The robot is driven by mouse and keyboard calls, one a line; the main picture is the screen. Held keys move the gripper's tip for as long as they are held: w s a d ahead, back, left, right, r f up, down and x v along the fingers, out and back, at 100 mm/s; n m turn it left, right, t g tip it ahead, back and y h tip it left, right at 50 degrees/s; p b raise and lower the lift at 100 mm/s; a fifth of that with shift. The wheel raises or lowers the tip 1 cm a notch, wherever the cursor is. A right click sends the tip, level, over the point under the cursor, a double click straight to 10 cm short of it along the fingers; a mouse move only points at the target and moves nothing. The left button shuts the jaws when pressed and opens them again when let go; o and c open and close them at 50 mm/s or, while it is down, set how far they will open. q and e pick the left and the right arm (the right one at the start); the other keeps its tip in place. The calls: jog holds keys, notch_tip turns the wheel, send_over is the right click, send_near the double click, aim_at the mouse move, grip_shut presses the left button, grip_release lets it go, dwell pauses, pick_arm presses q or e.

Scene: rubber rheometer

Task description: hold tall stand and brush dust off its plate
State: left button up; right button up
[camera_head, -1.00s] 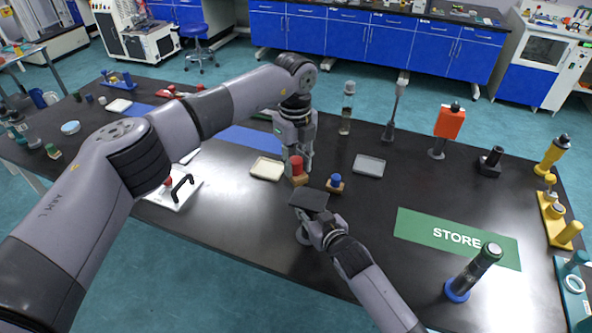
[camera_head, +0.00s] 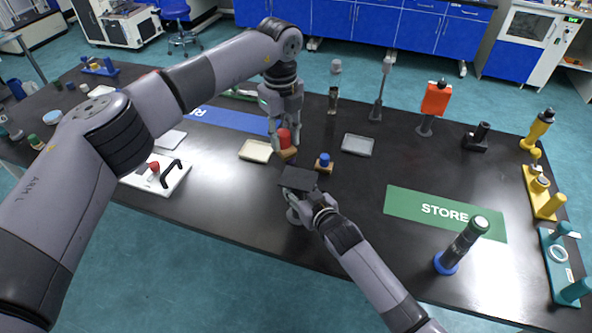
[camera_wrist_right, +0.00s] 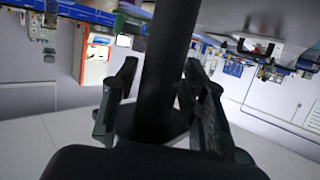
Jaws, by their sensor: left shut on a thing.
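The tall stand has a flat black plate (camera_head: 298,179) on top and stands near the front edge of the table. My right gripper (camera_head: 318,203) is at its post, just under the plate. In the right wrist view the dark post (camera_wrist_right: 168,70) runs between the two fingers (camera_wrist_right: 160,95); a gap shows on its left side, and contact is unclear. My left gripper (camera_head: 284,143) is shut on the red-handled brush (camera_head: 285,136) with a wooden block, beyond the plate and apart from it. Any dust on the plate is too small to tell.
A blue-topped brush (camera_head: 324,161) stands right of the red one. A cream tray (camera_head: 256,151) and a grey tray (camera_head: 358,145) lie behind. A white board with a black handle (camera_head: 155,178) is at left. A dark cylinder on a blue base (camera_head: 462,245) stands by the green STORE mat (camera_head: 400,208).

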jog(key=shift+o, duration=1)
jog(key=v, duration=1.2)
